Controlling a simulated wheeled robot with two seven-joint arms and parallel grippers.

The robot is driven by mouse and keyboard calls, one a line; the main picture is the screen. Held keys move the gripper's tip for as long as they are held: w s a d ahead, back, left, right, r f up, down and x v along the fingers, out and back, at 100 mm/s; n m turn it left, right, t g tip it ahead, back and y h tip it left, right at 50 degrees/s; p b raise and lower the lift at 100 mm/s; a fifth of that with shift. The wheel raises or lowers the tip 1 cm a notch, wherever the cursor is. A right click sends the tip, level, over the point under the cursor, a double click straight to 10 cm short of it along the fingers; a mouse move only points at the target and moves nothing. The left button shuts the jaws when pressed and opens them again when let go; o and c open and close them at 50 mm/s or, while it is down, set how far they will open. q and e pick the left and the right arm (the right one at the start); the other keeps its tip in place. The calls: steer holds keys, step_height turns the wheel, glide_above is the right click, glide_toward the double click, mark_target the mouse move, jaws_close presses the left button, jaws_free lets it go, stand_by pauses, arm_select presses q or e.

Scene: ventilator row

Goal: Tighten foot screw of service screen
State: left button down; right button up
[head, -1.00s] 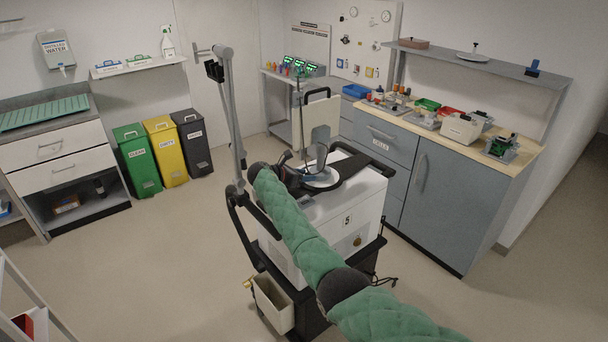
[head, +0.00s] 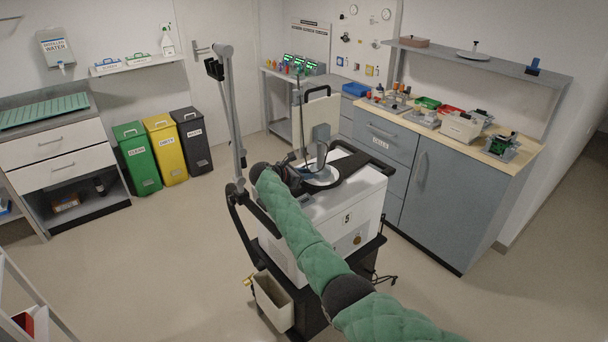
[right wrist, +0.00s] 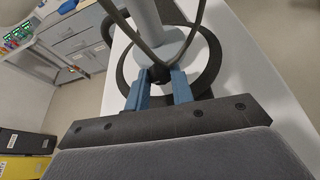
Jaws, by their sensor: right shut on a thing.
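The service screen (head: 320,112), a pale panel with a dark handle, stands upright on top of the white ventilator cart (head: 345,215). Its round pale foot (head: 322,178) rests on the cart top. My right gripper (head: 303,174) is low at the near left side of this foot. In the right wrist view its two blue fingers (right wrist: 160,84) are shut on a small black foot screw (right wrist: 158,74) beside the grey foot (right wrist: 172,46). The fingers hide part of the screw, so its thread cannot be seen. My left gripper is in no view.
A grey jointed support arm (head: 232,115) rises at the cart's left. A black rail (head: 360,165) runs over the cart top. Dark cables pass close to the fingers in the wrist view. A grey workbench (head: 440,190) stands at right.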

steer(key=shift+f+m+t, duration=0.1)
steer(key=shift+m+t, duration=0.2)
steer(key=shift+m, duration=0.2)
steer(key=shift+d+m+y+b, duration=0.1)
steer(key=shift+m+y+b, duration=0.2)
steer(key=shift+b, duration=0.05)
steer(key=shift+s+m+t+b, duration=0.1)
steer(key=shift+m+t+b, duration=0.4)
steer(key=shift+m, duration=0.1)
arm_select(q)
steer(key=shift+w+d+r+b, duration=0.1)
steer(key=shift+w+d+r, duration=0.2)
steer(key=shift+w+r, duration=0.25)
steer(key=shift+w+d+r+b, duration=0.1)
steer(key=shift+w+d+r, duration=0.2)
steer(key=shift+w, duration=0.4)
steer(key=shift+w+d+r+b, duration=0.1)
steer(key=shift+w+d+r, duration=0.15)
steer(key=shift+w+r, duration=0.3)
arm_select(e)
steer(key=shift+m+t+y, duration=0.3)
steer(key=shift+m, duration=0.1)
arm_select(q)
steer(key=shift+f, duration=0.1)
arm_select(e)
steer(key=o, duration=1)
steer(key=shift+s, duration=0.1)
